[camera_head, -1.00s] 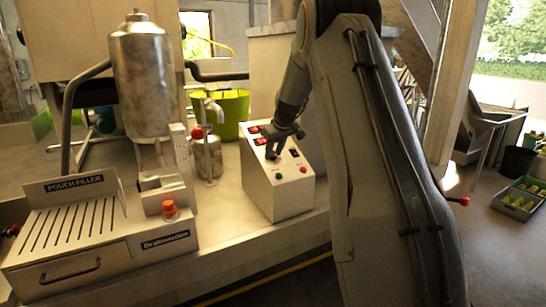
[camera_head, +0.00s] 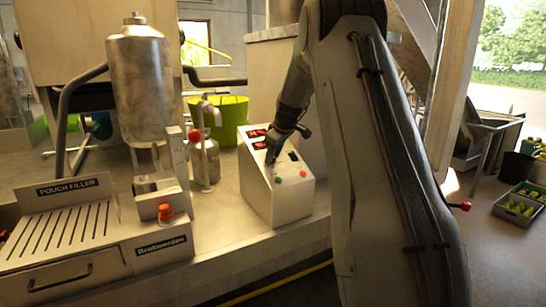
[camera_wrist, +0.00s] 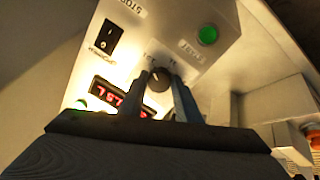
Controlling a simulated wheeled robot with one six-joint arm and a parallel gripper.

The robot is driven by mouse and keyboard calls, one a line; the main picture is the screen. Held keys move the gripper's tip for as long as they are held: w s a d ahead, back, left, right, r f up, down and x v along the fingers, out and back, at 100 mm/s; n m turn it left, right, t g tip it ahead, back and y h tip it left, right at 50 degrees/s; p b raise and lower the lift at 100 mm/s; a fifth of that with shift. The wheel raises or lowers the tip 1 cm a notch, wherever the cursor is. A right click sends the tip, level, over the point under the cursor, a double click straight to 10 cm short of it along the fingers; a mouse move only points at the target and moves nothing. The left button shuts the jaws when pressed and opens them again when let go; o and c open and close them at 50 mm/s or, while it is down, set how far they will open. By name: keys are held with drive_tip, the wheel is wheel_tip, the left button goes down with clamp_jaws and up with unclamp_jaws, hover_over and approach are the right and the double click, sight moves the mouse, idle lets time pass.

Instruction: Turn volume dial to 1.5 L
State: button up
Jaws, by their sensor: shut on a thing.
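The control box (camera_head: 262,200) is a light, slanted panel on the counter, with the volume dial on its face. In the wrist view the dial (camera_wrist: 158,80) is a dark round knob with a pale pointer mark, between small printed labels. My gripper (camera_wrist: 160,88) has its two fingers on either side of the dial and is shut on it. In the head view my gripper (camera_head: 271,158) reaches down to the panel and hides the dial. Red digital displays (camera_wrist: 122,96) glow beside the dial, partly covered by my gripper; the digits are hard to read.
A green button (camera_wrist: 207,35) and a black switch (camera_wrist: 110,38) sit near the dial. A red button (camera_head: 304,174) is on the same panel. The pouch filler (camera_head: 70,215) with its metal tank (camera_head: 140,85) stands left. A green bucket (camera_head: 232,112) is behind.

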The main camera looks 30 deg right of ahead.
drive_tip(key=o, duration=1.1)
drive_tip(key=shift+c, duration=0.2)
drive_tip(key=shift+r, duration=0.1)
drive_tip(key=b+v, duration=0.1)
drive_tip(key=v, duration=0.6)
drive_tip(key=shift+s+r, duration=0.2)
drive_tip(key=shift+r, duration=0.1)
